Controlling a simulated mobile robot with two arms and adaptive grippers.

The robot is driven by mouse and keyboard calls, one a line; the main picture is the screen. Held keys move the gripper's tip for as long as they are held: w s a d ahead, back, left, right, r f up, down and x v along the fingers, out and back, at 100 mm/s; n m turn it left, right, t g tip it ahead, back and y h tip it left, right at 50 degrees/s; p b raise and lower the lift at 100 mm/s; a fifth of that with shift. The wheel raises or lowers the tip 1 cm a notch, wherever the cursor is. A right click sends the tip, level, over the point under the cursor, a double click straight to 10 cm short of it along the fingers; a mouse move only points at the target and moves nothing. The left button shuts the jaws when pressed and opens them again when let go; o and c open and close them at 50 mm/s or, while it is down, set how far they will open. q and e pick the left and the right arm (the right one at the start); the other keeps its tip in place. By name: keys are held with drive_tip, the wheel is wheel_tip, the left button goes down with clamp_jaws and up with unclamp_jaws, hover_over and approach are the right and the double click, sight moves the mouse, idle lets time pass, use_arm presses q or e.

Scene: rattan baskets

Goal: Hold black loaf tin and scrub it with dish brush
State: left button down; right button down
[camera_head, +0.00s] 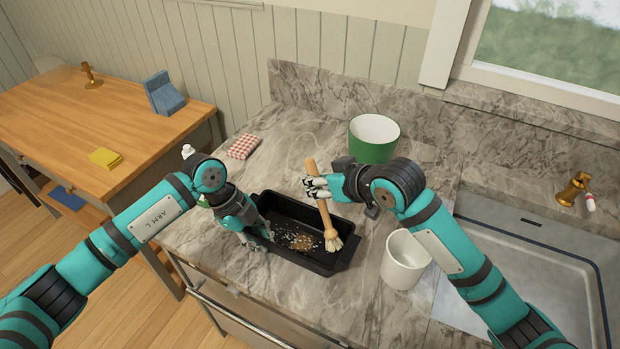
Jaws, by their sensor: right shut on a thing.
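The black loaf tin (318,262) sits on the marble counter, with brown and white crumbs on its inside floor. My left gripper (262,236) is at the tin's left end, at the rim; whether its fingers are closed on the rim is hard to see. My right gripper (314,190) is shut on the wooden handle of the dish brush (323,215). The brush is tilted, its pale bristles down at the right end of the tin's inside. Whether the bristles touch the tin floor or wall is unclear.
A white mug (403,262) stands close to the tin's right, beneath my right forearm. A green bowl (373,140) stands behind. A red checked cloth (243,146) lies at the back left. The sink (520,265) is at right, a wooden table (100,125) at left.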

drive_tip(key=shift+w+a, duration=2.05)
drive_tip(key=shift+a, duration=1.65)
drive_tip(key=shift+w+a, duration=2)
drive_tip(key=shift+a, duration=1.65)
drive_tip(key=shift+s+d, duration=4.95)
drive_tip(key=shift+d, duration=1.75)
drive_tip(key=w+a, duration=0.3)
drive_tip(key=a, duration=0.7)
